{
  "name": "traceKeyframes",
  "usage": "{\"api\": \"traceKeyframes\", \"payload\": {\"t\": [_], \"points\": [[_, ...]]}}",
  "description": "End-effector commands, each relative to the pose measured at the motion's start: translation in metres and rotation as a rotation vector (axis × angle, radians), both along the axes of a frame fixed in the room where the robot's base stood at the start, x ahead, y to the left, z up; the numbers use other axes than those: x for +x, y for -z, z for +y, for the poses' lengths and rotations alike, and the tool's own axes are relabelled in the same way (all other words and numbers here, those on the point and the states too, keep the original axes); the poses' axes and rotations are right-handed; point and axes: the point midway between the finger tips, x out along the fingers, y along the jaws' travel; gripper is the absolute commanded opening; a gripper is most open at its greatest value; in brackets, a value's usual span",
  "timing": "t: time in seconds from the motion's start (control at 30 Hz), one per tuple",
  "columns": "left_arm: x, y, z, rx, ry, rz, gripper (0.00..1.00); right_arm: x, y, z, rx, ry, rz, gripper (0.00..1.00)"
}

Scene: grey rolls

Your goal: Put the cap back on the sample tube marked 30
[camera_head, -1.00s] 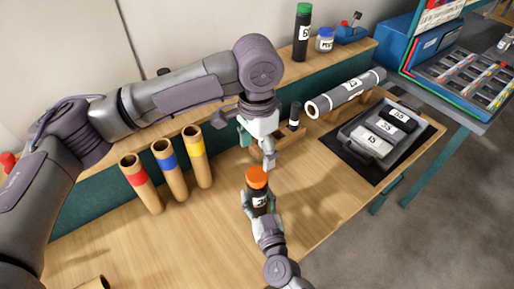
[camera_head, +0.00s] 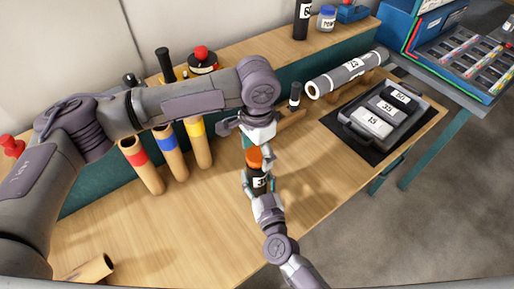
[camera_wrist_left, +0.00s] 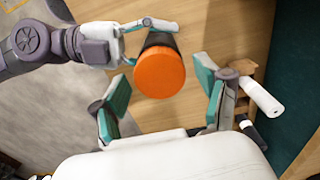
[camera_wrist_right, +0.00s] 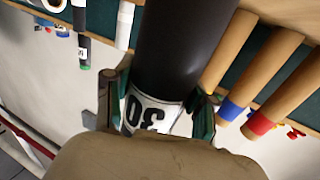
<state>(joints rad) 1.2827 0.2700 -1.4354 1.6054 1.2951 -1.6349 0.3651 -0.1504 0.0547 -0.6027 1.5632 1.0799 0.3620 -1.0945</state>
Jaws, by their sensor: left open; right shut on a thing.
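The orange cap (camera_head: 254,158) sits on top of the black tube (camera_head: 257,181), whose white label reads 30 in the right wrist view (camera_wrist_right: 148,113). I cannot tell whether the cap is fully seated. My right gripper (camera_head: 262,188) is shut on the tube and holds it upright above the table. My left gripper (camera_head: 262,148) is open just above the tube, close to the cap. In the left wrist view its fingers (camera_wrist_left: 165,100) are spread on either side of the cap (camera_wrist_left: 160,73), with gaps. The cap hides the tube's mouth.
A grey roll (camera_head: 346,75) lies on supports at the back. A grey case (camera_head: 345,133) with numbered blocks is on the right. The front table is mostly clear.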

Motion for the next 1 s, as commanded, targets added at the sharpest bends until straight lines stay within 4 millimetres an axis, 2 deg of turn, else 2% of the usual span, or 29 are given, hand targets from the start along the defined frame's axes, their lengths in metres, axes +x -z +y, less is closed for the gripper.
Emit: {"api": "traceKeyframes", "payload": {"t": [0.03,0.4,0.57,0.6,0.7,0.77,1.0], "points": [[0.0000,-0.0001,0.0001,0.000,0.000,0.000,0.71,0.0000,0.0001,0.0000,0.000,0.000,0.000,0.00],[0.0001,-0.0004,0.0001,0.000,0.000,0.000,0.12,0.0000,0.0001,0.0000,0.000,0.000,0.000,0.00],[0.0001,-0.0005,0.0001,0.000,0.005,0.000,0.12,0.0000,0.0001,0.0000,0.000,0.000,0.000,0.00],[0.0001,-0.0005,0.0000,0.000,0.005,0.000,0.55,0.0000,0.0001,0.0000,0.000,0.000,0.000,0.00],[0.0001,-0.0005,0.0000,0.000,0.005,0.000,0.72,-0.0001,0.0001,0.0000,0.000,0.000,0.000,0.00],[0.0001,-0.0005,0.0000,0.000,0.005,0.000,0.82,-0.0001,0.0001,0.0000,0.000,0.000,0.000,0.00],[0.0001,-0.0005,-0.0001,0.000,0.005,0.000,0.83,-0.0001,0.0002,0.0000,0.000,0.000,0.000,0.00]]}}
